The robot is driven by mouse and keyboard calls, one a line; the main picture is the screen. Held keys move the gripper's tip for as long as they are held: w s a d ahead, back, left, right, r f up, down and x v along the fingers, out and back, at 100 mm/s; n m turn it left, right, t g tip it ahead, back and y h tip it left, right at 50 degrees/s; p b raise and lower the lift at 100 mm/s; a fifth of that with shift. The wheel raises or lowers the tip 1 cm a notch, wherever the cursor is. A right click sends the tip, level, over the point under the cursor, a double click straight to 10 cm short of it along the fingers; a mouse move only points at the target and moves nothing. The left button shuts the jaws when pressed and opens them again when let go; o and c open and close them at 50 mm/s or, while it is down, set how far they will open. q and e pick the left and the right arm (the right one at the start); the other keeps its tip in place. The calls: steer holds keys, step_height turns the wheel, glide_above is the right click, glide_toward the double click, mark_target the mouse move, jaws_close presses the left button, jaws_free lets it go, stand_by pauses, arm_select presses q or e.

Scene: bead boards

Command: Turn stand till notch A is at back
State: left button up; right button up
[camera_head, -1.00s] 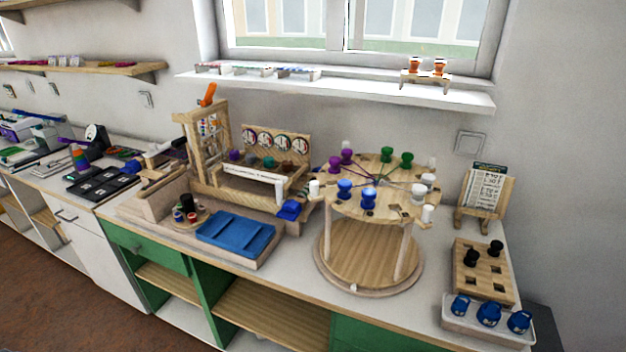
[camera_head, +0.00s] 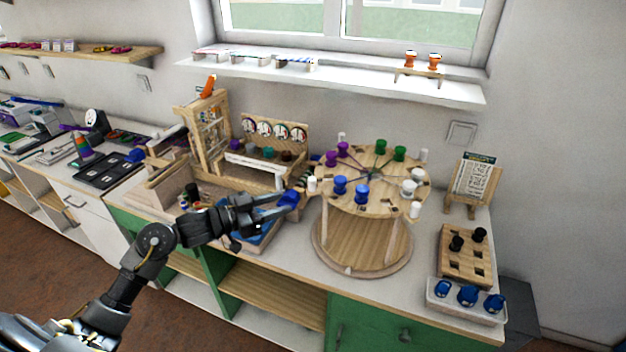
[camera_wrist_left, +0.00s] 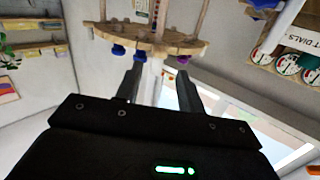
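The round wooden stand (camera_head: 373,212) is on the counter, its upper disc on posts above a round base. Blue, purple, green and white pegs stand around the disc's edge. I cannot make out which notch is A. Whether a finger touches the disc cannot be told. My right gripper is not in view.
A wooden frame with dials (camera_head: 275,130) and a blue tray (camera_head: 252,232) stand left of the stand. To its right are a card easel (camera_head: 472,186), a holed peg block (camera_head: 452,262) and a white tray (camera_head: 465,307) with blue pieces.

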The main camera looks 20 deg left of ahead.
mark_target(312, 178)
arm_select(q)
steer(key=w+d+r+p, duration=0.1)
steer(key=w+d, duration=0.1)
steer(key=w+d+r+h+p, duration=0.1)
steer(key=w, duration=0.2)
steer(key=w+d+r+h+p, duration=0.1)
steer(key=w+d, duration=0.1)
steer(key=shift+w+d+r+m+g, duration=0.15)
steer(key=shift+d+r+m+g, duration=0.15)
steer(key=shift+m+g, duration=0.1)
steer(key=shift+w+d+f, duration=0.25)
steer(key=shift+w+d, duration=0.15)
jaws_close()
